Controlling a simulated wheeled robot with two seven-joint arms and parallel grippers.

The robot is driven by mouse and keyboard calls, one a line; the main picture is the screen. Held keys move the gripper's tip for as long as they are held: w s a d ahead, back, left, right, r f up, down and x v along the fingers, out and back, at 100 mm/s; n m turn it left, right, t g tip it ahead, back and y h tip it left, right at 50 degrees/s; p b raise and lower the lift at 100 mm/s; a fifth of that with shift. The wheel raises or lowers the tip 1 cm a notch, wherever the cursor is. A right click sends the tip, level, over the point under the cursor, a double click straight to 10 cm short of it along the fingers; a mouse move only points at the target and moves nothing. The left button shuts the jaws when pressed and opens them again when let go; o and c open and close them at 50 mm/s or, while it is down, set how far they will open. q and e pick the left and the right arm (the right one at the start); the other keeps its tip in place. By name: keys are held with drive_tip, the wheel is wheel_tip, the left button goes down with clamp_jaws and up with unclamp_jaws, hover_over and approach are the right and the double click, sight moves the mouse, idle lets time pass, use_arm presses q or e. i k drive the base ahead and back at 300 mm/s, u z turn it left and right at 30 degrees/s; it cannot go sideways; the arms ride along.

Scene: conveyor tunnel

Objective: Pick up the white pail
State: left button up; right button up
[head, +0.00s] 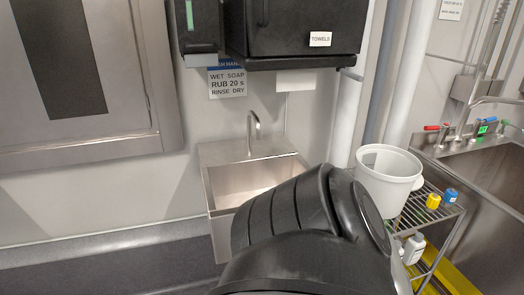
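The white pail (386,190) stands upright on a wire rack (412,212) right of centre. Its open top faces up and its inside looks empty, as far as I can see. A black link of my own arm fills the lower middle of the view and hides the pail's lower left part. Neither of my grippers shows, so I cannot see where they are relative to the pail.
Yellow and blue bottles (433,201) stand right of the pail; a white bottle (413,248) is lower down. A steel hand sink (240,180) is left, a large sink (490,180) right. A black towel dispenser (300,30) hangs above.

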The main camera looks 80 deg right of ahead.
sight(389, 174)
drive_tip(key=i, duration=0.35)
drive_tip(key=z, duration=3.95)
